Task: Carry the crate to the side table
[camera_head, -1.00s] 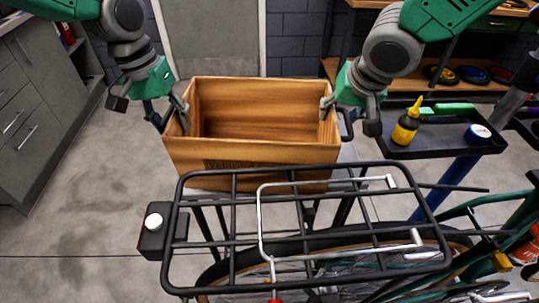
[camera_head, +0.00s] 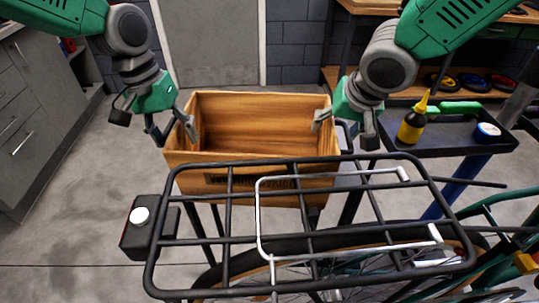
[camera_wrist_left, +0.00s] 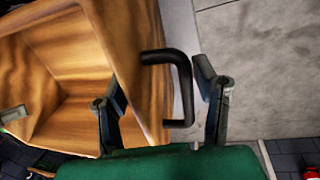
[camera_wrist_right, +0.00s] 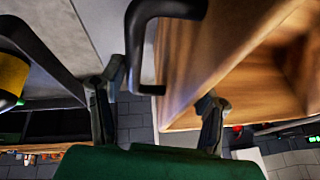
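The wooden crate (camera_head: 262,172), open at the top and with dark lettering on its front, is upright just beyond the bike rack. The rack hides its lower front. My left gripper (camera_head: 172,128) is at its left wall; in the left wrist view (camera_wrist_left: 160,95) one finger is inside and one outside. The fingers stand wide apart around the wall and a black handle (camera_wrist_left: 183,75). My right gripper (camera_head: 342,128) straddles the right wall likewise, its fingers apart around the other handle (camera_wrist_right: 146,45). I cannot identify the side table for certain.
A black bike rack (camera_head: 230,240) lies close in front of the crate. A dark tray (camera_head: 450,138) with a yellow bottle (camera_head: 411,122) is at the right. Grey drawers (camera_head: 30,135) stand at the left, with open floor (camera_head: 90,215) between them and the crate.

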